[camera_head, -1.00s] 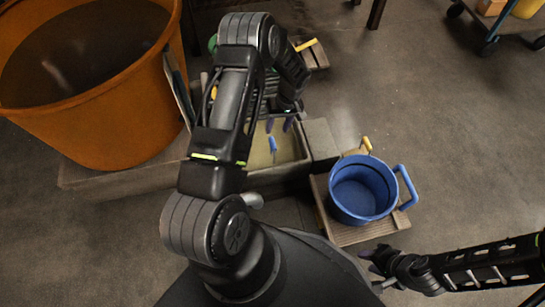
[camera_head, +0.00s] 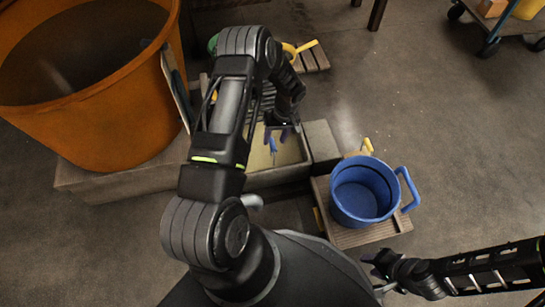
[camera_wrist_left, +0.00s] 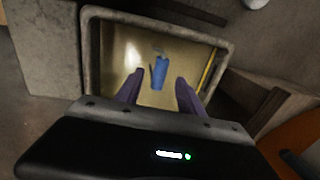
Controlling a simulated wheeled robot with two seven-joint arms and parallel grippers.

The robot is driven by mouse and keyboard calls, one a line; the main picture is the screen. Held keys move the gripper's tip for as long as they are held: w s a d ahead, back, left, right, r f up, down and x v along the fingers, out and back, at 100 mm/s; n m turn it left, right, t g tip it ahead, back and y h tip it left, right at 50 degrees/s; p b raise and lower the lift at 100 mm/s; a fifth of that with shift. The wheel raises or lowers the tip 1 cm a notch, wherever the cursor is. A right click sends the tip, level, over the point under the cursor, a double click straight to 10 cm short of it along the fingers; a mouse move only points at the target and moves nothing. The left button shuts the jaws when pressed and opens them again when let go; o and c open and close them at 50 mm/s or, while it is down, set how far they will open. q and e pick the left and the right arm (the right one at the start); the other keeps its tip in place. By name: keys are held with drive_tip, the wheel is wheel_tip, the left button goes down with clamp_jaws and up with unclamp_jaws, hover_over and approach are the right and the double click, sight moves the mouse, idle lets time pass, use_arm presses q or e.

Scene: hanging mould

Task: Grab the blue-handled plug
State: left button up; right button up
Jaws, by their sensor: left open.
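The blue-handled plug (camera_head: 273,145) stands in a light-coloured basin (camera_head: 292,152) in the head view. It also shows in the left wrist view (camera_wrist_left: 159,72), ahead of the fingers and roughly midway between them. My left gripper (camera_head: 281,133) is over the basin, its purple fingers open and apart from the plug. In the left wrist view its fingertips (camera_wrist_left: 158,88) are spread, with nothing between them that I can see held. My right gripper (camera_head: 376,268) is at the lower right, away from the basin; its jaws are too small to read.
A blue bucket (camera_head: 337,207) stands on a wooden pallet (camera_head: 350,237) right of the basin. A large orange tub (camera_head: 105,135) is at the left. A yellow-handled thing (camera_head: 306,46) lies behind the basin. A cart (camera_head: 488,45) is at the back right. Floor at the right is clear.

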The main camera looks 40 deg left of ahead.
use_arm(q)
wheel_tip(320, 180, down, 2)
drive_tip(key=shift+s+a+f, duration=0.1)
drive_tip(key=shift+s+f, duration=0.05)
drive_tip(key=shift+f, duration=0.05)
drive_tip(key=shift+c, duration=0.4)
clamp_jaws()
idle(0.4)
idle(0.9)
